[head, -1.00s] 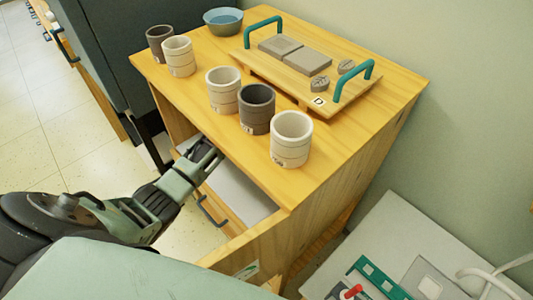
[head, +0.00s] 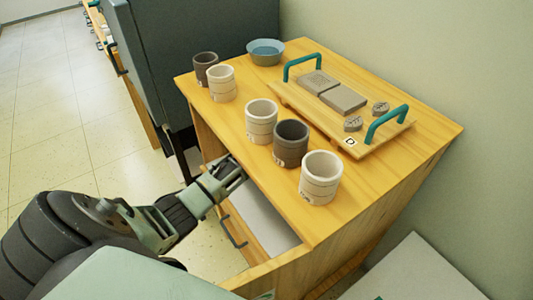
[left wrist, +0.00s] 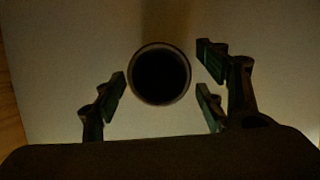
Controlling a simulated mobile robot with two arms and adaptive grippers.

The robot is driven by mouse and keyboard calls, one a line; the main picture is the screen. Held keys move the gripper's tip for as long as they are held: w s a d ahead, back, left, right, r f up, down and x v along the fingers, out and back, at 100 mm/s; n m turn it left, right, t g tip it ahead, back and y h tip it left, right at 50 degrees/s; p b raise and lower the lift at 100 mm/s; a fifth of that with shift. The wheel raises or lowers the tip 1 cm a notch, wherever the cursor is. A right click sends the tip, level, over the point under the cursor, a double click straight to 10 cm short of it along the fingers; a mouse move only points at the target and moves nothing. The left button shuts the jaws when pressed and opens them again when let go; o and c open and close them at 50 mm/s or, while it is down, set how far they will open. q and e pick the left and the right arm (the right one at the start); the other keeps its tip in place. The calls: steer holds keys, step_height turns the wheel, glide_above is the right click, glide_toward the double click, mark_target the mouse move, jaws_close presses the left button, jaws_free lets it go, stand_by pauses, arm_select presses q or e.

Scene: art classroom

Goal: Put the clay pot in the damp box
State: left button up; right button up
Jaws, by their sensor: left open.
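My left gripper (head: 232,170) reaches in under the top of the wooden cabinet, above a pulled-out, white-bottomed compartment (head: 262,215) with a dark handle; I take this as the damp box. In the left wrist view a round pot (left wrist: 160,74) with a dark mouth and pale rim stands upright on the pale floor, seen from above. The fingers of my open left gripper (left wrist: 163,90) stand apart on both sides of it, with visible gaps. The head view does not show this pot; the cabinet top and gripper hide that area. My right gripper is not in view.
On the cabinet top (head: 410,175) stand several pale and dark cups, including a dark one (head: 291,143) and a pale one (head: 321,178) near the front edge. A blue bowl (head: 265,52) and a handled wooden tray (head: 385,137) with clay pieces are behind them.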

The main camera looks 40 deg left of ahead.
arm_select(q)
steer(key=s+a+p, duration=0.1)
steer(key=s, duration=0.2)
steer(key=s+a+p, duration=0.1)
steer(key=s+p, duration=0.1)
steer(key=s, duration=0.2)
steer(key=s+a+p, duration=0.1)
steer(key=s, duration=0.2)
steer(key=shift+s+a+r+p, duration=0.2)
steer(key=shift+a+r+p, duration=0.1)
steer(key=shift+a+p, duration=0.1)
steer(key=shift+s+a, duration=0.1)
steer(key=shift+s, duration=0.5)
steer(key=shift+f, duration=0.1)
steer(key=shift+a, duration=0.1)
